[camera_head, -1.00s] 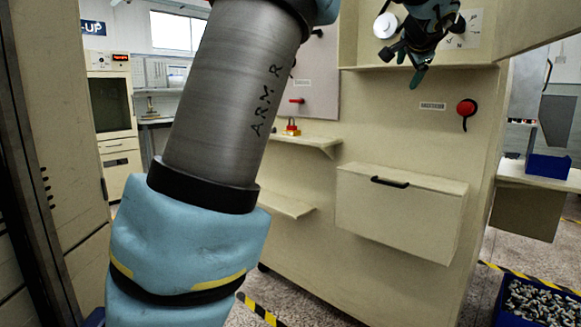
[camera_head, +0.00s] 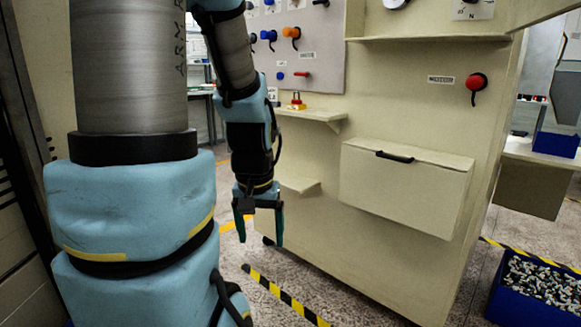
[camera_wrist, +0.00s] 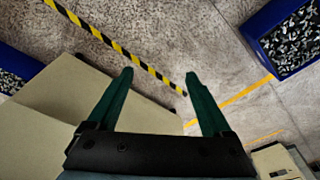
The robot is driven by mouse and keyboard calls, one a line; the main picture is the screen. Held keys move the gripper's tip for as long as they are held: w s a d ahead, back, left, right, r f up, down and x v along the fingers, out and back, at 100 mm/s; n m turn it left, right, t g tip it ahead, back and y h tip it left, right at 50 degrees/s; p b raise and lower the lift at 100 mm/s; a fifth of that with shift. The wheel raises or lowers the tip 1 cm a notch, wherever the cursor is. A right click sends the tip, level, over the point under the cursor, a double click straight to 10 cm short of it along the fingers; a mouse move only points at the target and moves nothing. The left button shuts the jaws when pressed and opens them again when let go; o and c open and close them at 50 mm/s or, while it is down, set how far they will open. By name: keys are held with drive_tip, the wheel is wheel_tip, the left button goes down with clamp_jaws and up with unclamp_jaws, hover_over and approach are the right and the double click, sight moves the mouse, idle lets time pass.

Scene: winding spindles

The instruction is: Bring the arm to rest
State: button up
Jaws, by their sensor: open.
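My gripper (camera_head: 260,232) hangs pointing down in the head view, in front of the cream machine (camera_head: 375,255) and to the left of its drawer-like box. Its two green fingers are spread apart with nothing between them. In the wrist view my gripper (camera_wrist: 160,85) is also open and empty, with the speckled floor (camera_wrist: 165,50) beyond the fingertips. My arm stands folded on the left side of the head view.
The cream box with a black handle (camera_head: 405,190) juts from the machine. A red knob (camera_head: 476,82) sits above it. A blue bin of metal parts (camera_head: 535,290) stands on the floor at right. Yellow-black tape (camera_head: 285,297) marks the floor.

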wheel_tip(320, 180, up, 14)
drive_tip(key=s+p, duration=0.1)
drive_tip(key=p, duration=1.3)
drive_tip(key=shift+s+a+p, duration=0.2)
drive_tip(key=shift+a+p, duration=0.05)
drive_tip(key=shift+p, duration=0.1)
